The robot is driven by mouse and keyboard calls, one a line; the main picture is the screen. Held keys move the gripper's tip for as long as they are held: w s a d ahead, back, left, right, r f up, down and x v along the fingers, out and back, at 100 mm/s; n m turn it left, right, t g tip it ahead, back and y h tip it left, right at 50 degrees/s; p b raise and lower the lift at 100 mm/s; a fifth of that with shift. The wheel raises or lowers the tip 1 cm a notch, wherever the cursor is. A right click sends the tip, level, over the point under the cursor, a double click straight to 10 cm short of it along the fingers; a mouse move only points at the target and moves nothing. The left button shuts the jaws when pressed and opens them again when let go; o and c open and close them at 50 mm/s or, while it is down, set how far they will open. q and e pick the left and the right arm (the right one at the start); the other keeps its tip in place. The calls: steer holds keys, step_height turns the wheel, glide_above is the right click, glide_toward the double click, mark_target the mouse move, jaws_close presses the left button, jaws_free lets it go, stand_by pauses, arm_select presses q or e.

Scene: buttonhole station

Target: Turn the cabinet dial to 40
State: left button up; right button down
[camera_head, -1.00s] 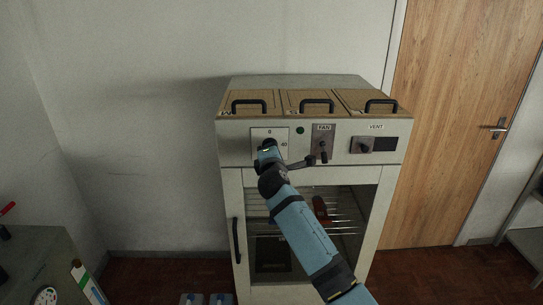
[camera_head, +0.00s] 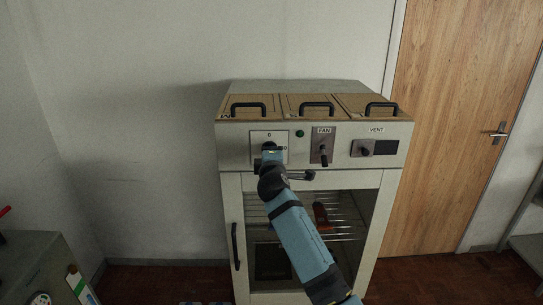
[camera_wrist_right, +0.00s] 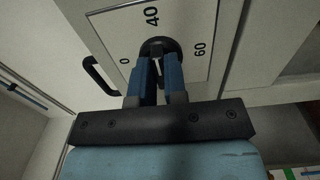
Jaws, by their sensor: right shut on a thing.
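The cabinet dial (camera_wrist_right: 160,46) is a dark round knob on a pale plate (camera_wrist_right: 105,24) marked 0, 40 and 60. My right gripper (camera_wrist_right: 159,68) is shut on the dial, its two blue fingers either side of the knob. In the head view my right gripper (camera_head: 269,150) covers most of the dial and part of its plate (camera_head: 258,136). The dial's pointer is hidden, so I cannot tell its setting. My left gripper is not in view.
The cabinet (camera_head: 230,155) has a fan switch (camera_head: 322,147), a vent knob (camera_head: 364,147) and a green lamp (camera_head: 299,133) right of the dial. Black handles line its top. A glass door with a handle (camera_head: 235,244) is below. A wooden door (camera_head: 455,120) stands right.

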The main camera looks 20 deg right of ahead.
steer(key=c, duration=1.2)
jaws_free()
steer(key=shift+o, duration=0.2)
steer(key=b+v, duration=0.2)
steer(key=v, duration=1.2)
steer(key=shift+w, duration=0.1)
